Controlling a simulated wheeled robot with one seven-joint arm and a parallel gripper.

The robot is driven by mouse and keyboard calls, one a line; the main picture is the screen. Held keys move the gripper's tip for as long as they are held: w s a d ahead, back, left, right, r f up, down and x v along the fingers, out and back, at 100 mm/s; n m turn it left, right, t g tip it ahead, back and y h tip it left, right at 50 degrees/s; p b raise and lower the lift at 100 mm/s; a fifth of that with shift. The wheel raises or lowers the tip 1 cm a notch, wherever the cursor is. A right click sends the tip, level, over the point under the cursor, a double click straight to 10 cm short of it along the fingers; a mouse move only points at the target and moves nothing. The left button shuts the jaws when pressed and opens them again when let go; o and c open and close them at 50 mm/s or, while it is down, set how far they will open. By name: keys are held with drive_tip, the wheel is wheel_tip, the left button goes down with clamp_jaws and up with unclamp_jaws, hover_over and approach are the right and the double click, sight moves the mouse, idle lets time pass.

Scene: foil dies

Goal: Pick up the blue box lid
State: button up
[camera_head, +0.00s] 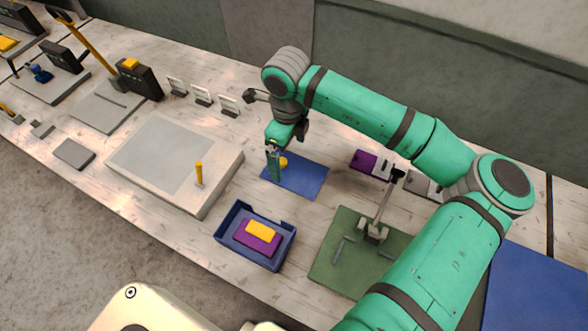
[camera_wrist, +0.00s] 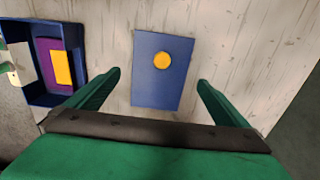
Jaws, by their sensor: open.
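The blue box lid (camera_head: 308,180) is a flat blue rectangle with a round yellow knob (camera_head: 283,162). It lies on the wooden bench, and in the wrist view the whole lid (camera_wrist: 153,90) shows between and beyond my fingers. My gripper (camera_head: 274,165) points down over the lid's left part in the head view, its fingers hiding a little of it. In the wrist view my gripper (camera_wrist: 159,78) is open and empty, with its fingers spread wider than the lid. I cannot tell the exact height of the fingertips above the lid.
An open blue box (camera_head: 222,227) holds a purple block with a yellow piece on it. A large grey plate (camera_head: 140,180) with a yellow post stands to the left. A green mat (camera_head: 322,262) with a clamp-like tool lies to the right. Bare bench surrounds the lid.

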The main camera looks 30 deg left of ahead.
sight(289, 169)
drive_tip(key=shift+a+f, duration=0.1)
drive_tip(key=shift+f, duration=2.65)
drive_tip(key=c, duration=0.8)
